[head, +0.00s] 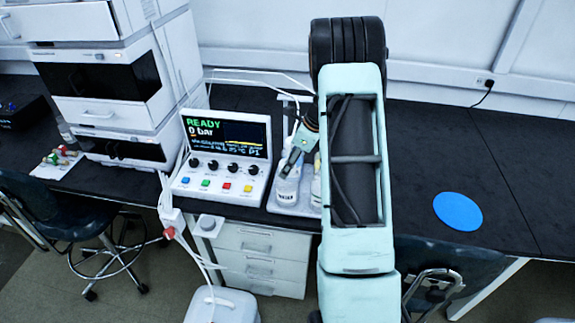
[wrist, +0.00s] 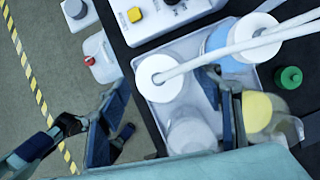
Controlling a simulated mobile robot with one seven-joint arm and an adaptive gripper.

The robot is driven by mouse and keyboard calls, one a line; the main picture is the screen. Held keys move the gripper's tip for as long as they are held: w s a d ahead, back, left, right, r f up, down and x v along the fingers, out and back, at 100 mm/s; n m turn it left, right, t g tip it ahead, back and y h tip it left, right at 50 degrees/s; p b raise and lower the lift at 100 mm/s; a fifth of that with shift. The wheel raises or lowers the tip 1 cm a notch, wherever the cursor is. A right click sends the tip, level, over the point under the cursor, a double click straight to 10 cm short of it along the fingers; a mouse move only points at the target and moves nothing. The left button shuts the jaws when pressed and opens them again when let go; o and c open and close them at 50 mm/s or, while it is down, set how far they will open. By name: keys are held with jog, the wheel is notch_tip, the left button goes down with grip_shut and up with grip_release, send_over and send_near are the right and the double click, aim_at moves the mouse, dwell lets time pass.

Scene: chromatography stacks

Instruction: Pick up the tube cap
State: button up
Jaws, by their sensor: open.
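I cannot tell for sure which thing is the tube cap. A small green cap-like piece (wrist: 288,79) stands on the black bench beside the white tray, at the right in the wrist view. My gripper (wrist: 168,88) is open, with its fingers spread over the tray's bottles and nothing clearly held. In the head view my gripper (head: 292,160) hangs beside the tray bottles, partly hidden by my arm. A bottle with a white lid and tubing (wrist: 160,78) shows between the fingers. A yellow-topped bottle (wrist: 256,112) is right of the right finger.
The tray (head: 280,203) sits right of the control box (head: 222,155). A tall instrument stack (head: 105,85) stands at the left. Small coloured-cap items lie on a white sheet (head: 45,170). A blue disc (head: 458,211) lies on clear bench at the right. White tubes cross above the bottles.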

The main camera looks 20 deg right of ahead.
jog(key=shift+c, duration=0.3)
jog(key=c, duration=1.2)
jog(key=shift+r, duration=0.1)
